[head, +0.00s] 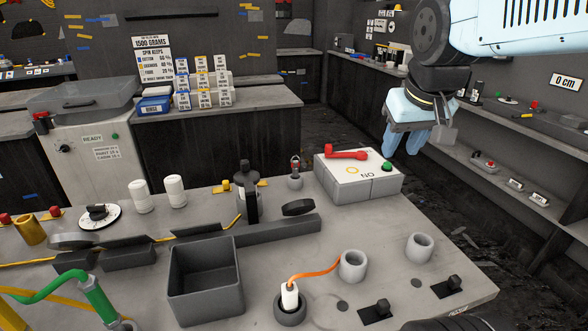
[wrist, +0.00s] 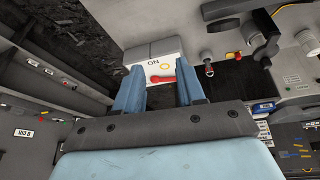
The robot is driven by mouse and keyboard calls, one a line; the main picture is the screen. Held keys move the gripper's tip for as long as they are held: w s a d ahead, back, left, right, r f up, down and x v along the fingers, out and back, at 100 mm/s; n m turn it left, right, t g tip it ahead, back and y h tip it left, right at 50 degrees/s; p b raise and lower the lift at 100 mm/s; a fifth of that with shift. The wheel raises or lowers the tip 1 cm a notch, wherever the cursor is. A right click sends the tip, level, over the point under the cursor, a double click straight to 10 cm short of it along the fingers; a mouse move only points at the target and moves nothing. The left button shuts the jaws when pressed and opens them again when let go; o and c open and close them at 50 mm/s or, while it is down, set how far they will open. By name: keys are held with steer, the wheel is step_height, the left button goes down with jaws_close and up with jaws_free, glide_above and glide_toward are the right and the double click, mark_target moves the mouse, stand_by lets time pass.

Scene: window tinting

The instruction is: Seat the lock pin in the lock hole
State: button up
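My gripper (head: 402,140) hangs in the air at the upper right of the head view, past the right end of the bench. In the wrist view its two blue fingers (wrist: 159,78) stand apart with nothing between them. A small upright pin-like piece with a red collar (head: 295,168) stands in a grey round holder on the bench, left of the white switch box. It also shows in the wrist view (wrist: 208,68). I cannot tell surely whether it is the lock pin. Dark round holes (head: 342,306) (head: 416,283) show in the bench top; I cannot tell which is the lock hole.
The white ON box (head: 345,185) carries a red lever (head: 346,154) and green button (head: 387,167). Grey cups (head: 353,265) (head: 419,248), an open grey bin (head: 206,283) and an orange-corded plug (head: 289,297) crowd the bench (head: 455,290). A shelf runs along the right.

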steer(key=shift+o, duration=0.8)
steer(key=w+a+n+g, duration=0.1)
steer(key=w+a, duration=0.2)
steer(key=w, duration=0.6)
steer(key=shift+r, duration=0.45)
steer(key=n+g, duration=0.4)
glide_above(295, 167)
steer(key=f, duration=1.1)
steer(key=shift+w+d+f, duration=0.25)
steer(key=shift+w+f, duration=0.15)
step_height(295, 167, down, 8)
steer(key=shift+a+f, duration=0.15)
steer(key=shift+f, duration=2.55)
jaws_close()
